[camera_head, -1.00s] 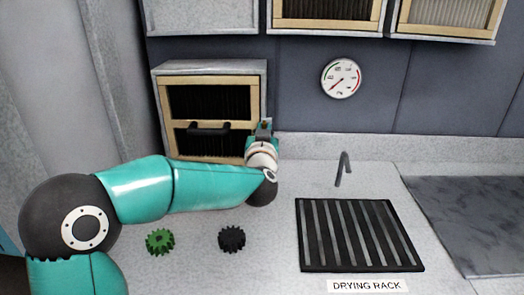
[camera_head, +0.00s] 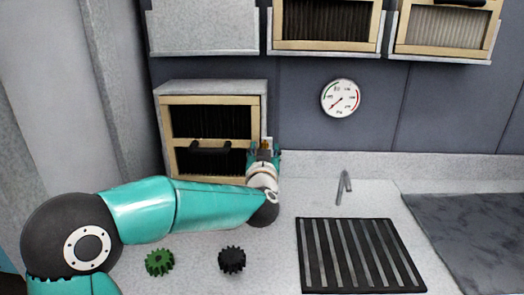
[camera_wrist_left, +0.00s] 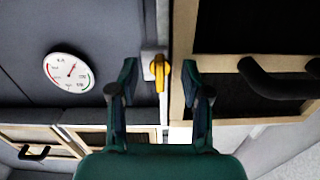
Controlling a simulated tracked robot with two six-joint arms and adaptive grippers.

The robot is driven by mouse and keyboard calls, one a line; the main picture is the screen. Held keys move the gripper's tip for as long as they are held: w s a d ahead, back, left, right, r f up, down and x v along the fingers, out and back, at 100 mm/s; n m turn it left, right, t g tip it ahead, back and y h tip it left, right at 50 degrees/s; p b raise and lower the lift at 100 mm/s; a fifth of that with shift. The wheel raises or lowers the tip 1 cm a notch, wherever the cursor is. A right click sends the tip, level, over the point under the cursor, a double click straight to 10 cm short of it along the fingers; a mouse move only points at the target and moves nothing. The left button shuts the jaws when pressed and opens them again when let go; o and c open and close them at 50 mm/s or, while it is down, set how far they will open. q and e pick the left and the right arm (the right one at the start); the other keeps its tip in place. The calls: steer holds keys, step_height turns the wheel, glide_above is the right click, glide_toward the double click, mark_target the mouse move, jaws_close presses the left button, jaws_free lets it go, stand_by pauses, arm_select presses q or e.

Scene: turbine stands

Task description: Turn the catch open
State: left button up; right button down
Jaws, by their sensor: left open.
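The cabinet (camera_head: 213,139) has a wood-framed front with dark panels and a black handle (camera_head: 210,150). A small orange-yellow catch (camera_head: 265,145) on a pale mount sits at the right edge of the cabinet front. In the left wrist view the catch (camera_wrist_left: 158,73) shows between the spread fingertips, with a gap on each side. My left gripper (camera_head: 264,157) is open and empty at the catch; it also shows in the left wrist view (camera_wrist_left: 157,82). I cannot tell how far the fingertips reach around the catch. My right gripper is not in view.
A round gauge (camera_head: 341,98) hangs on the wall to the right. A green gear (camera_head: 159,262) and a black gear (camera_head: 232,260) lie on the counter below my left arm. A black drying rack (camera_head: 358,255) and a thin grey spout (camera_head: 344,186) are further right.

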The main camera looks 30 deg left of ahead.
arm_select(q)
steer(key=v, duration=0.5)
stand_by(0.5)
stand_by(0.5)
